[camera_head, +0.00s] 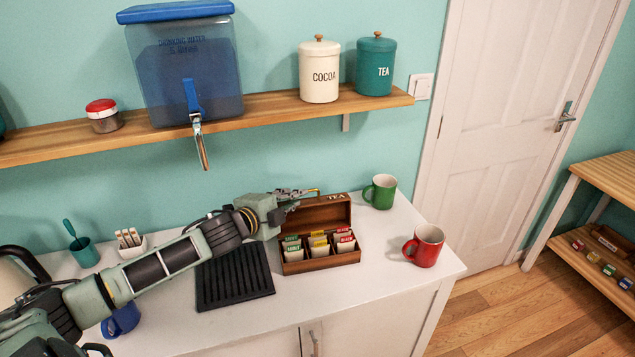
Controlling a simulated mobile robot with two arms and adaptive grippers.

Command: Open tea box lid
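The wooden tea box (320,264) sits on the white counter with its lid (326,216) raised and leaning back. Packets in green, yellow and red stand in its compartments. My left gripper (312,192) is at the upper edge of the raised lid, reaching in from the left. Its fingers are small and overlap the lid edge, so I cannot tell whether they are open or touching it. My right gripper is not in view.
A green mug (380,191) and a red mug (424,245) stand right of the box. A black ribbed mat (234,278) lies to its left. A wooden shelf (270,107) above holds a water dispenser (187,70) and canisters.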

